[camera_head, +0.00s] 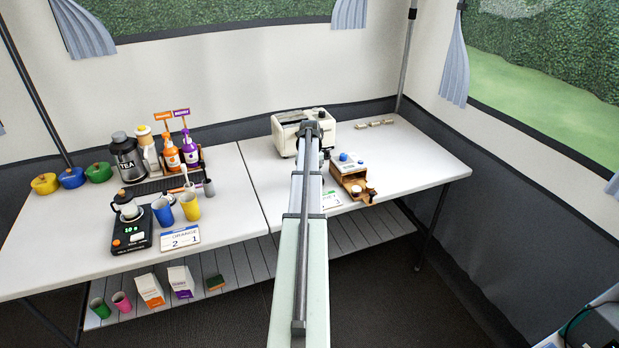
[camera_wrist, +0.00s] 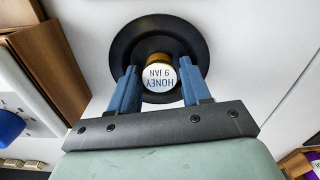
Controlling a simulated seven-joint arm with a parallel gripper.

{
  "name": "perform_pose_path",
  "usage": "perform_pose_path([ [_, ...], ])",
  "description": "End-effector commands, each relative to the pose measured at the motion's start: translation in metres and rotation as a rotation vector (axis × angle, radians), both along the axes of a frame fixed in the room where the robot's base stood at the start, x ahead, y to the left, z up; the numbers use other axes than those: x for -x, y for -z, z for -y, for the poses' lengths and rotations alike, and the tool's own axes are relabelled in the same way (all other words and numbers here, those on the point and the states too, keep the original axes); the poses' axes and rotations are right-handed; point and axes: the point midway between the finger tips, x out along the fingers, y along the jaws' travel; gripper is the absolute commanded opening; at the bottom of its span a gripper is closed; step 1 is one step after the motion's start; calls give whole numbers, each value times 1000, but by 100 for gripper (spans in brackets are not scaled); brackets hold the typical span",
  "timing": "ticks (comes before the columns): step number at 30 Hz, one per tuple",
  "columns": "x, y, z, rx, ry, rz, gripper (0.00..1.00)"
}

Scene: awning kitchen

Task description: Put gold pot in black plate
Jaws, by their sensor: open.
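The gold pot (camera_wrist: 153,59) has a white lid marked "HONEY 9 JAN" and shows in the wrist view. It stands within the outline of the round black plate (camera_wrist: 122,48), near its middle, and seems to rest on it. My gripper (camera_wrist: 159,70) is open, with one blue finger on each side of the pot. A small gap seems to show beside the lid, but contact lower down is hidden. In the head view my arm covers the plate and the gripper.
A wooden drawer box (camera_head: 355,176) stands close to the right of my arm in the head view. A cream appliance (camera_head: 287,137) is behind. The left table holds a scale (camera_head: 131,234), cups and bottles. The right table's right side is mostly clear.

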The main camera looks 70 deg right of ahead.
Motion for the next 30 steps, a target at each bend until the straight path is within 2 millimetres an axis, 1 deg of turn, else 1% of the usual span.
perform_pose_path([
  [4,0,-7,0,1,0,0,48],
  [8,0,-23,0,1,0,0,48],
  [15,0,-67,1,2,0,1,48],
  [21,0,-99,1,1,0,0,48],
  [25,0,-113,1,1,0,0,48],
  [30,0,-121,0,0,0,0,48],
])
